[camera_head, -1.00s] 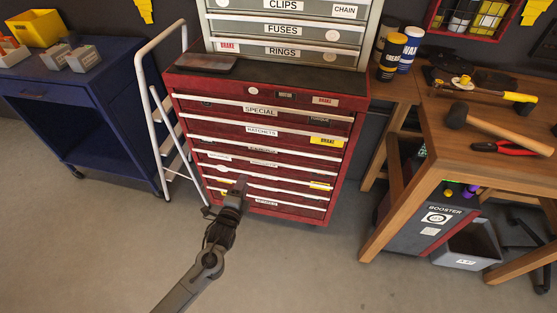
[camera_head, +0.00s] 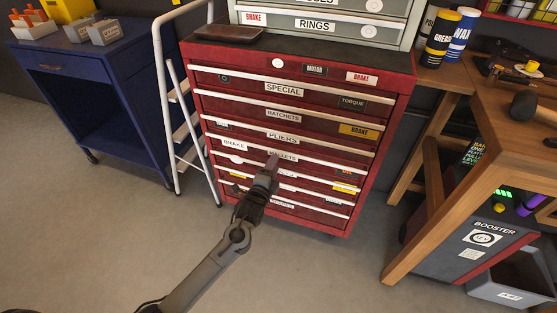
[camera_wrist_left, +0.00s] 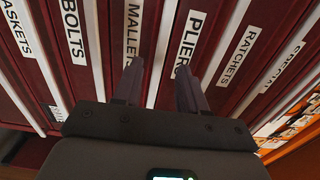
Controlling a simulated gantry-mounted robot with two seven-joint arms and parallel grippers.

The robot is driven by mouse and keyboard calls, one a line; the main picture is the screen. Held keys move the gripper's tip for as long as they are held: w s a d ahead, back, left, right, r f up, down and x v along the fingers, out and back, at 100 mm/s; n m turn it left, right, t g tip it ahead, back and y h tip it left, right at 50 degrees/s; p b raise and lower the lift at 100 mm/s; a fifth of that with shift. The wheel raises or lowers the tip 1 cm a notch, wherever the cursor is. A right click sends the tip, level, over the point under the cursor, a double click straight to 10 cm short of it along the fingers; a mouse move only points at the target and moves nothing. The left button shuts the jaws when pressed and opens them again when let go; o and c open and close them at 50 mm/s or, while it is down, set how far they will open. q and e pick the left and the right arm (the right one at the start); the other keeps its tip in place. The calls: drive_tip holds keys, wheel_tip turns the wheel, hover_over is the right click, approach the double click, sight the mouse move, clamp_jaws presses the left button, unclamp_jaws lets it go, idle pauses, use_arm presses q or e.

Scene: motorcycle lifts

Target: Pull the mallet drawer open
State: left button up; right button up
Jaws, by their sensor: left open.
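The mallet drawer is a dark red front with a white "MALLETS" label (camera_head: 284,155), in the middle of the red tool cabinet (camera_head: 300,52). It looks shut, flush with its neighbours. My left gripper (camera_head: 272,162) is in front of it, just below the label, and hides part of the drawers beneath. In the left wrist view my left gripper (camera_wrist_left: 158,80) is open and empty. Its two fingers lie on either side of the white handle strip (camera_wrist_left: 162,50) between the mallet and plier labels. I cannot tell whether they touch it. My right gripper is not in view.
A white step ladder (camera_head: 163,95) and a blue cart (camera_head: 85,92) stand left of the cabinet. A wooden workbench (camera_head: 440,215) stands to the right, with a booster box (camera_head: 465,248) and a grey bin (camera_head: 515,290) beneath. The floor in front is clear.

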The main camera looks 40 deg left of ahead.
sight(280, 153)
use_arm(q)
drive_tip(key=b+x, duration=0.2)
drive_tip(key=x, duration=0.3)
drive_tip(key=shift+w, duration=0.1)
drive_tip(key=shift+w+a, duration=0.15)
drive_tip(key=shift+w, duration=0.2)
drive_tip(key=shift+c, duration=0.3)
clamp_jaws()
